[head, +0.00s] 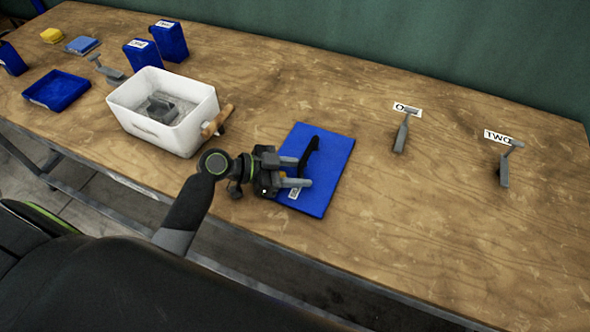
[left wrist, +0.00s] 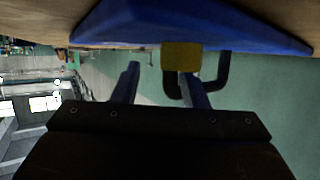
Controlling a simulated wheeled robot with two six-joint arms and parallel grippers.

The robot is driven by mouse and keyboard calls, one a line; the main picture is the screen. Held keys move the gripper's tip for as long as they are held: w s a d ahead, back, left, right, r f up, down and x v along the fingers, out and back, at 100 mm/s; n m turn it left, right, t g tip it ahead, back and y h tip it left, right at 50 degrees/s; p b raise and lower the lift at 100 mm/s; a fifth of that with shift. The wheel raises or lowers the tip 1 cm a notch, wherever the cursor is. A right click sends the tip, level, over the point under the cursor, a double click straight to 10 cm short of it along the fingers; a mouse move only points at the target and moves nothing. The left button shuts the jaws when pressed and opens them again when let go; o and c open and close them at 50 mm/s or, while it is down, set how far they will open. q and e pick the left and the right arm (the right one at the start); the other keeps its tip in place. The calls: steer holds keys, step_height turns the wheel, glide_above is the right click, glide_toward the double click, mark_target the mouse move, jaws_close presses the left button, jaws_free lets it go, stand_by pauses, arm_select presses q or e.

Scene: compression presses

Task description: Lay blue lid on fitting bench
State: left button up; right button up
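The blue lid (head: 333,165) is a flat blue panel with a black bar handle (head: 309,155) and a small white label. It appears to lie flat on the wooden bench (head: 400,235) near the front edge. My left gripper (head: 297,171) is over its left part, fingers apart, pointing toward the handle. In the left wrist view, the lid (left wrist: 125,28) spans the top, and the handle (left wrist: 224,75) lies behind the right finger. The gap between the fingers (left wrist: 158,85) shows no clear grip. My right gripper is out of view.
A white bin (head: 190,132) with a grey part inside stands left of the lid. Blue boxes (head: 170,42), a blue tray (head: 56,90) and a yellow item (head: 52,35) are farther left. The right front is clear.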

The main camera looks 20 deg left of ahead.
arm_select(q)
steer(key=shift+s+a+f, duration=0.1)
steer(key=shift+s+f, duration=0.25)
steer(key=shift+f, duration=0.45)
steer(key=shift+a+r, duration=0.15)
steer(key=shift+a, duration=0.2)
steer(key=b+v, duration=0.1)
steer(key=v, duration=0.8)
steer(key=r+b+v, duration=0.1)
steer(key=v, duration=0.4)
steer(key=shift+w+b, duration=0.15)
steer(key=shift+b, duration=0.15)
steer(key=v, duration=0.2)
steer(key=shift+a+r, duration=0.15)
steer(key=shift+r, duration=0.25)
